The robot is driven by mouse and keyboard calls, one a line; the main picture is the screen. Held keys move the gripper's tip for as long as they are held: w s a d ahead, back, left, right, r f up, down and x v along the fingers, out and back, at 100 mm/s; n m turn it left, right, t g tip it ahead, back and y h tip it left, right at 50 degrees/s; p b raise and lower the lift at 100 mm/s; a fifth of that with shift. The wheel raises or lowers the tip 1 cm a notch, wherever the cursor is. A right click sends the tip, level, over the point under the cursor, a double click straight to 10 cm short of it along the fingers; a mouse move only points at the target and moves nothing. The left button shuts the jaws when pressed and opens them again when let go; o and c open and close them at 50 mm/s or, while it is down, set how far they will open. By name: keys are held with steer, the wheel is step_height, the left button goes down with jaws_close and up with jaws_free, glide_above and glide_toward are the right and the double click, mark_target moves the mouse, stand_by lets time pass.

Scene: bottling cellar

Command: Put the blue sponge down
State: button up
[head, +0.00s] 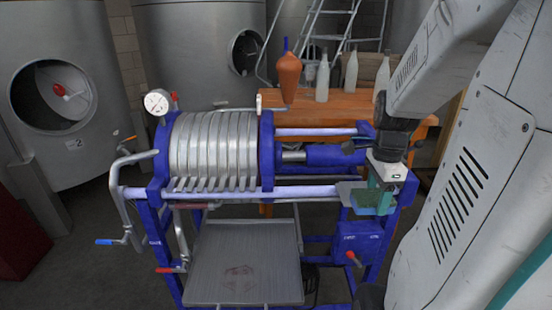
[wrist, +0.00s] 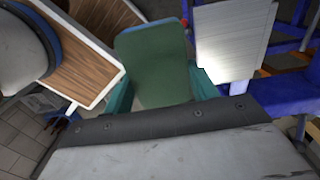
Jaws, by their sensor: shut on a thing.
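The blue sponge (head: 368,203) shows a dark green face with a blue edge. It is at the right end of the blue-framed press in the head view, seemingly above the frame; whether it touches anything there I cannot tell. My gripper (head: 380,184) points down with its teal fingers shut on the sponge. In the wrist view the sponge (wrist: 155,60) lies flat between the two fingers of my gripper (wrist: 162,88), its far part sticking out beyond them. The sponge's near end is hidden by my gripper's body.
The press (head: 215,150) has a grey tray (head: 245,262) below and a blue control box (head: 358,242) under the sponge. An orange-brown wooden table (head: 335,107) behind bears bottles (head: 323,78) and a terracotta-coloured vessel (head: 289,75). Steel tanks (head: 190,50) stand at the back.

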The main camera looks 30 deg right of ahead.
steer(key=w+d, duration=0.5)
steer(key=w+d+f, duration=0.1)
steer(key=w+d, duration=0.2)
steer(key=shift+f, duration=0.1)
steer(key=shift+s+f, duration=0.1)
steer(key=shift+f, duration=1.6)
steer(key=shift+f, duration=0.2)
steer(key=o, duration=0.9)
steer(key=shift+o, duration=0.2)
steer(key=shift+r, duration=0.2)
